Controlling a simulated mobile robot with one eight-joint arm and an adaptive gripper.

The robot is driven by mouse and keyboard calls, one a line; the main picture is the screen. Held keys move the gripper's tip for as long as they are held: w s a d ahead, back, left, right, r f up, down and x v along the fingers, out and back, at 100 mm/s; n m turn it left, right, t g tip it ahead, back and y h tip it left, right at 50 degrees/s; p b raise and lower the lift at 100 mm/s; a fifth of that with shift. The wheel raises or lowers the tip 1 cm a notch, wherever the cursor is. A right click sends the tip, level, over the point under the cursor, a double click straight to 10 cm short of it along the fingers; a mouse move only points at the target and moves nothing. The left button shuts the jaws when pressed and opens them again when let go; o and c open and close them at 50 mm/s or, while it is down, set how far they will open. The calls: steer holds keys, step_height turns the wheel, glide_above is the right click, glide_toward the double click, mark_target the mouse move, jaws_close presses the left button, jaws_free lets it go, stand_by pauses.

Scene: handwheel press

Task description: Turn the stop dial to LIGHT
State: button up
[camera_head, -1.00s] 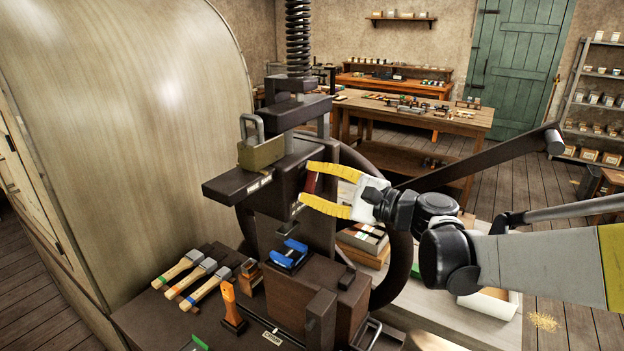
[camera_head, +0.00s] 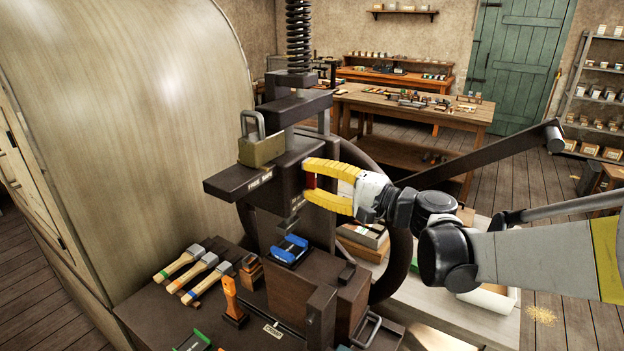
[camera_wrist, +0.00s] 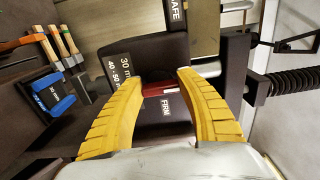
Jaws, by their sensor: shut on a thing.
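The stop dial (camera_head: 309,182) is on the side of the dark press head (camera_head: 240,181), and only its red part shows between my fingers. In the wrist view the red dial (camera_wrist: 157,88) lies between both yellow fingertips, above a FIRM label (camera_wrist: 165,105). My gripper (camera_head: 311,180) is shut on the dial from the right. The fingers hide much of its rim. No LIGHT mark can be made out, and I cannot tell the dial's exact setting.
A brass padlock (camera_head: 261,150) sits on top of the press head. A spring-wrapped screw (camera_head: 299,40) rises above, and a large dark handwheel (camera_head: 402,245) stands behind.

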steer(key=o, duration=1.2)
steer(key=v, duration=1.2)
